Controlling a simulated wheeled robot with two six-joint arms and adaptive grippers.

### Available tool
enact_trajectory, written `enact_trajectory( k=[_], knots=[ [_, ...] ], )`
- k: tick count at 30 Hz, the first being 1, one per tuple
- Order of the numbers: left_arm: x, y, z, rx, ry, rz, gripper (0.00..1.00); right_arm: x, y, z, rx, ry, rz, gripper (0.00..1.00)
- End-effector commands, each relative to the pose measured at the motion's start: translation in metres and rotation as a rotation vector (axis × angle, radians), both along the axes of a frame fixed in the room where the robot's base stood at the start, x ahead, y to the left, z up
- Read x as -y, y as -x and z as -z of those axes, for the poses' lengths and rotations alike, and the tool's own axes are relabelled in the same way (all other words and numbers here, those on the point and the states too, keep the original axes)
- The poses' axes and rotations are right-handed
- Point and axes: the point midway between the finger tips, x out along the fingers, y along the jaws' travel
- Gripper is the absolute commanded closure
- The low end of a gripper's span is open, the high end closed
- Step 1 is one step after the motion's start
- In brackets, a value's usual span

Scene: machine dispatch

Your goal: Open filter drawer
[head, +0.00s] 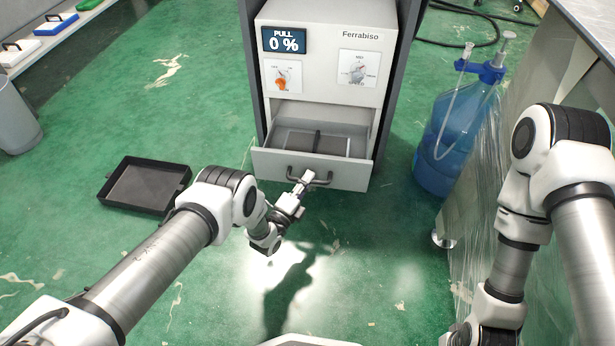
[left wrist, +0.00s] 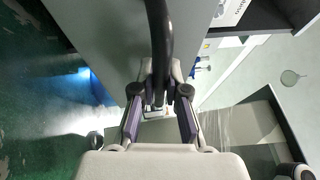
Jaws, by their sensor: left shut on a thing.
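The filter drawer (head: 274,166) is the light grey bottom drawer of the machine (head: 340,93), and it stands partly pulled out. Inside it lies a grey flat filter (head: 333,145) with a dark strap across it. My left gripper (head: 306,178) is shut on the drawer's dark bar handle (head: 325,182) at the front panel. In the left wrist view the handle (left wrist: 158,35) runs as a black bar between the fingers (left wrist: 160,92) against the grey panel. My right arm stands at the right of the head view; its gripper does not show.
A black tray (head: 145,186) lies on the green floor at left. A blue bottle (head: 452,130) stands at right beside a wrapped bench (head: 478,190).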

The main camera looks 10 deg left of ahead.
Motion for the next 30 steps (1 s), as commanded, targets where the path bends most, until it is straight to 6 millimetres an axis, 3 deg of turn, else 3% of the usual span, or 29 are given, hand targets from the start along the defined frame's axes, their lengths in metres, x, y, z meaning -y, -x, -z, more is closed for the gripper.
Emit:
enact_trajectory(
  k=[4, 6, 7, 16, 20, 30],
  knots=[
    [0.0, 0.0, 0.0, -0.001, 0.0, -0.001, 1.0, 0.0, 0.0, 0.0, 0.0, 0.0, 0.0, 0.6],
    [0.0, 0.0, 0.0, -0.001, 0.0, -0.001, 0.7, 0.0, 0.0, 0.0, 0.0, 0.0, 0.0, 0.6],
    [0.0, 0.0, 0.001, -0.001, 0.0, -0.001, 0.61, 0.0, 0.0, 0.0, 0.0, 0.0, 0.0, 0.6],
    [0.0, 0.0, 0.0, -0.001, 0.0, -0.001, 0.61, 0.0, 0.0, 0.0, 0.0, 0.0, 0.0, 0.6],
    [-0.005, 0.01, 0.003, -0.004, -0.001, -0.001, 0.61, 0.0, 0.0, 0.0, 0.0, 0.0, 0.0, 0.6],
    [-0.037, 0.084, 0.017, -0.005, -0.001, -0.002, 0.61, 0.0, 0.0, 0.0, 0.0, 0.0, 0.0, 0.6]
  ],
)
